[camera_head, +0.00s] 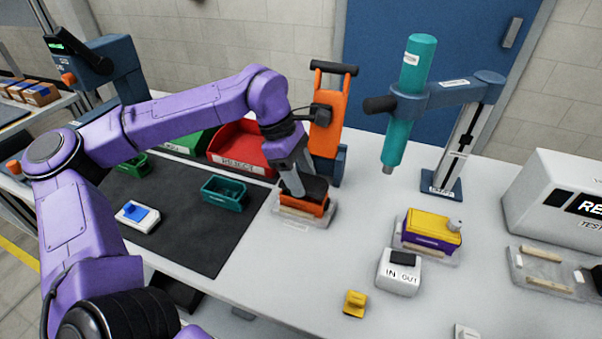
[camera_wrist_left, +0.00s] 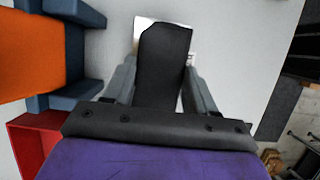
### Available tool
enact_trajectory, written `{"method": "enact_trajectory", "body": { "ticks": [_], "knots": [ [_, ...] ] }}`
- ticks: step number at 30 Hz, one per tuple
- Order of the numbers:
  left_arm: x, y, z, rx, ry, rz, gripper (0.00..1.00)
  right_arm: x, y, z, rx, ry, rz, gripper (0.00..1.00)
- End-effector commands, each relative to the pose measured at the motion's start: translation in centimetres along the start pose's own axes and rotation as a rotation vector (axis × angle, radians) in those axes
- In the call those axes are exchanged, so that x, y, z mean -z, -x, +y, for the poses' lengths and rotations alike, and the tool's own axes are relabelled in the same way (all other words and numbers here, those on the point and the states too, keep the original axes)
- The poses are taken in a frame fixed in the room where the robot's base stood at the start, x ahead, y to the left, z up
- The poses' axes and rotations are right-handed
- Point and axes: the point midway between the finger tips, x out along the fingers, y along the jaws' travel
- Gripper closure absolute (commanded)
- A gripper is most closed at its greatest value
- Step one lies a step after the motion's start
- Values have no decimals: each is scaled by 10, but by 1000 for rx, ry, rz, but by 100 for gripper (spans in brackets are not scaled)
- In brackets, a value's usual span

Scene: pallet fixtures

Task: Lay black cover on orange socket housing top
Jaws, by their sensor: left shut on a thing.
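The orange socket housing (camera_head: 303,206) sits on a pale pallet fixture (camera_head: 290,217) near the middle of the table. The black cover (camera_head: 316,187) is at the housing's top; I cannot tell whether it rests fully on it. My left gripper (camera_head: 293,186) points down over the housing and is shut on the cover. In the left wrist view, the cover (camera_wrist_left: 163,62) lies between the two grey fingers (camera_wrist_left: 160,85) and hides the housing. My right gripper is not in view.
An orange stand (camera_head: 327,125) rises close behind the housing. A red reject bin (camera_head: 243,146) and a green tray (camera_head: 224,190) are to the left. A teal press (camera_head: 409,100), a yellow-topped purple unit (camera_head: 432,230) and a white IN/OUT box (camera_head: 399,275) stand to the right.

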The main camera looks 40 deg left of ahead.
Motion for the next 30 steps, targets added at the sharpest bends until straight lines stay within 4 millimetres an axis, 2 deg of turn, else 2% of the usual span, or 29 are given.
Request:
{"method": "enact_trajectory", "body": {
  "ticks": [30],
  "knots": [
    [5, -13, 0, 0, 0, 0, 73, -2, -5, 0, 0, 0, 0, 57]
  ]
}}
